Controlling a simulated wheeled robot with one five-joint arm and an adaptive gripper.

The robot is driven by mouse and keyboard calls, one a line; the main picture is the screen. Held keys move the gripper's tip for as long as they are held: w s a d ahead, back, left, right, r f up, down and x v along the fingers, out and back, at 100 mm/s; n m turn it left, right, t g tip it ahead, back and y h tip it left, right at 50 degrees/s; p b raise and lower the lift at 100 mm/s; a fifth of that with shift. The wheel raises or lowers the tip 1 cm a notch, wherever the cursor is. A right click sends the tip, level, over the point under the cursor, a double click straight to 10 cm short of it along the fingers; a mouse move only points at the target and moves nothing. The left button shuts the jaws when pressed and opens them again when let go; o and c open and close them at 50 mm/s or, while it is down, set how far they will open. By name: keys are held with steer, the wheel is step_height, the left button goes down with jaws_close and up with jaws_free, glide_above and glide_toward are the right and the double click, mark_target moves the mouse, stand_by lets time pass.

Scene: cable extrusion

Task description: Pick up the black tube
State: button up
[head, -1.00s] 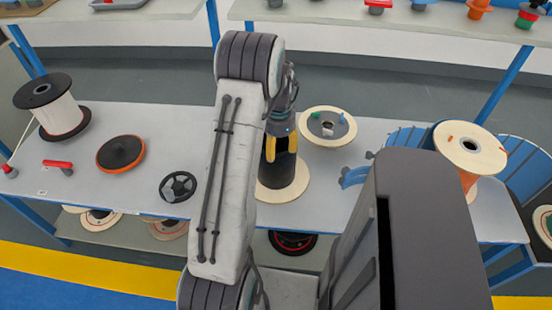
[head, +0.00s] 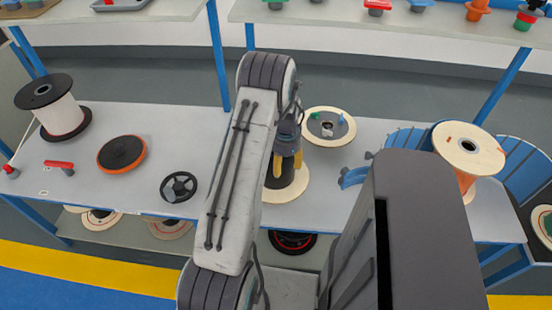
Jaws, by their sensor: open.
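The black tube (head: 286,181) is a dark upright cylinder on a pale round flange (head: 292,195) in the middle of the grey table. My gripper (head: 288,168) comes down over it from above. Its two yellow fingers are open and apart, one towards the left and one towards the right of the tube's upper part. I cannot tell whether either finger touches it. My arm hides part of the tube's left side and flange.
A pale spool (head: 329,127) lies just behind the tube. A black wheel (head: 179,187), an orange-rimmed black disc (head: 122,154) and a white spool (head: 60,115) stand to the left. A tall pale-topped spool (head: 470,148) stands right, near blue curved holders (head: 523,170).

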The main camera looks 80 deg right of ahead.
jaws_close()
stand_by(0.6)
